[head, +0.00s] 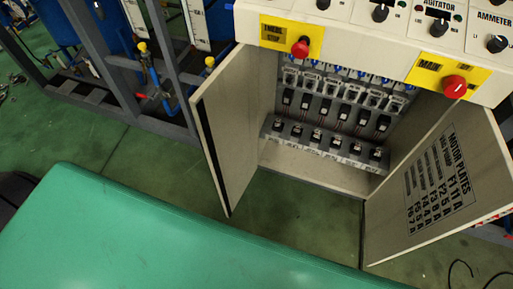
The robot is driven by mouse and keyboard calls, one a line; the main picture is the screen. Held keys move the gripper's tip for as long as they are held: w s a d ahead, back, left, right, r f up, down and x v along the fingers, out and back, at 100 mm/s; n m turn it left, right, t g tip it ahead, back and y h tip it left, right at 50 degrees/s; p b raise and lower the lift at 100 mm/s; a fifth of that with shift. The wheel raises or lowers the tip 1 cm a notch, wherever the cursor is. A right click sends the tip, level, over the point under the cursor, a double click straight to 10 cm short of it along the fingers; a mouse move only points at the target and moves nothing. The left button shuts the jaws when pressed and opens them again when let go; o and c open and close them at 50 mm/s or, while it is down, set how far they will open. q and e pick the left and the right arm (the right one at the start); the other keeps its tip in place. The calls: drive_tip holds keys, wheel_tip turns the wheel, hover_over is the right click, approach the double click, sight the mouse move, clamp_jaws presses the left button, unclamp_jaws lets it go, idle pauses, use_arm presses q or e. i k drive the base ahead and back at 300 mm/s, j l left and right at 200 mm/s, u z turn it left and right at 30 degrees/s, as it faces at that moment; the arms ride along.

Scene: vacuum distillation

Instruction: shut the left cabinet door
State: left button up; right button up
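The left cabinet door (226,128) stands open, swung outward from the left side of the cabinet (310,185). Its free edge, with a dark strip, points toward me and to the left. The cabinet inside shows rows of breakers and switches (335,115). The right cabinet door (435,190) is also open, swung out to the right, with a "Motor Plates" label on its inner face. Neither of my grippers shows in the head view.
A green rounded surface (150,235) fills the lower left. A control panel with a red emergency stop button (300,47) and a red main knob (455,87) sits above the cabinet. A grey frame with pipes (150,75) stands at left. Green floor (290,225) lies before the cabinet.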

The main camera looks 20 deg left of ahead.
sight(223, 108)
drive_tip(key=i+j+z, duration=0.1)
drive_tip(key=j+z, duration=0.4)
drive_tip(key=j, duration=0.3)
drive_tip(key=j+z, duration=0.45)
drive_tip(key=j, duration=0.75)
drive_tip(key=k+j, duration=0.1)
drive_tip(key=j, duration=0.35)
drive_tip(key=k+j+z, duration=0.1)
drive_tip(key=j, duration=0.35)
